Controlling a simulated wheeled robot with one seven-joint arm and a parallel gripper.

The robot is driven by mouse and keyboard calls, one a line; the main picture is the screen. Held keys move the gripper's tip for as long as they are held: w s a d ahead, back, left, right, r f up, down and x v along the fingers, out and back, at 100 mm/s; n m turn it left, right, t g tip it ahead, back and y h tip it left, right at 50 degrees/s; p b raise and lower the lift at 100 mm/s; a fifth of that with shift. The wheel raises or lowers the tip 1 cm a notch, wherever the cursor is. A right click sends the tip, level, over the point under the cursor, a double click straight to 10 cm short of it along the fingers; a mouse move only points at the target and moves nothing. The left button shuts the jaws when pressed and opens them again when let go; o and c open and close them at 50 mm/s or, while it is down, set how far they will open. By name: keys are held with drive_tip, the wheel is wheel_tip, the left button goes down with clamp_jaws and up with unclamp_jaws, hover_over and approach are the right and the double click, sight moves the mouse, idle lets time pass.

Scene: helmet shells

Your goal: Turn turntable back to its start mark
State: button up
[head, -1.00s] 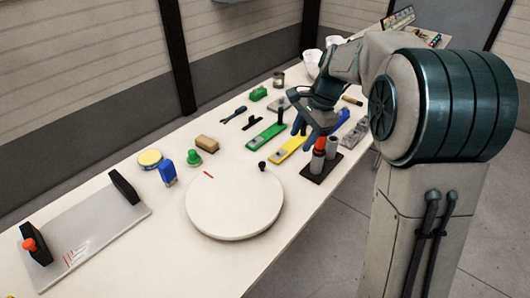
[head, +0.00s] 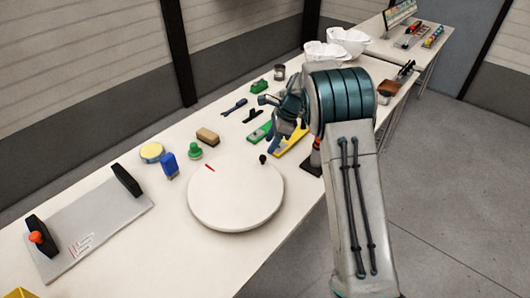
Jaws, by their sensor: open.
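The turntable is a round white disc (head: 235,203) lying flat on the white table. A short red mark (head: 210,168) is on its far left part, near the rim. A black knob (head: 262,159) stands at its far right rim. My gripper (head: 273,143) is beyond the turntable and slightly right of the knob, above the green and yellow tools. It is open, with nothing seen between its fingers, and apart from the knob. My arm partly hides the fingers. I cannot make out a separate start mark on the table.
A green knob piece (head: 195,151), a blue block (head: 168,166) and a brown sponge (head: 207,137) stand behind the turntable. A grey plate with black handles (head: 110,215) lies left. White helmet shells (head: 345,42) stand at the far end. The table in front of the turntable is clear.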

sight(263, 157)
drive_tip(key=x, duration=0.6)
drive_tip(key=shift+p, duration=0.3)
clamp_jaws()
